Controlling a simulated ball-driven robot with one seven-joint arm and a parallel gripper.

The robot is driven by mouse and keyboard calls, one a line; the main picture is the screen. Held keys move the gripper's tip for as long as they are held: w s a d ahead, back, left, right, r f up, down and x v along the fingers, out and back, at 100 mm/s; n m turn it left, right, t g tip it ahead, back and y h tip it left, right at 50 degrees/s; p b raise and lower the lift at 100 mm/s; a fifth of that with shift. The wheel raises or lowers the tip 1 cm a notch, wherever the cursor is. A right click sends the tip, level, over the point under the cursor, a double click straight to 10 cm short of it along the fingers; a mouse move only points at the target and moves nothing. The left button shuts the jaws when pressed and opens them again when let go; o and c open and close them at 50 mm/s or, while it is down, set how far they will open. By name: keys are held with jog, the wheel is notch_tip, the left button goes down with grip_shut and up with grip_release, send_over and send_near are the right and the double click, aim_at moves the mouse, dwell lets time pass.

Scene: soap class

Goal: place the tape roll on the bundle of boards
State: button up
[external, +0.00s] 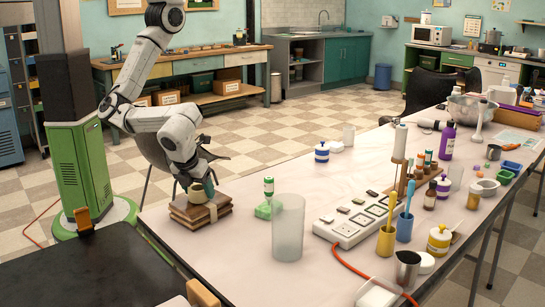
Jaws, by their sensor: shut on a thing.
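The bundle of boards (187,216) is a brown stack with a pale band round it. It lies near the left edge of the long table. The tape roll (197,195) is small and tan and shows just above the top of the bundle. My gripper (205,190) points down over the bundle, shut on the tape roll. The fingers partly hide the roll. I cannot tell whether the roll touches the top board.
A frosted cylinder (289,228) and a green-capped bottle on a green block (267,208) stand right of the bundle. The tabletop behind the bundle is clear. A dark chair (160,155) stands behind my arm.

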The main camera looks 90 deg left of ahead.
jog(key=shift+f, duration=0.3)
jog(key=o, duration=1.1)
jog(key=shift+c, duration=0.2)
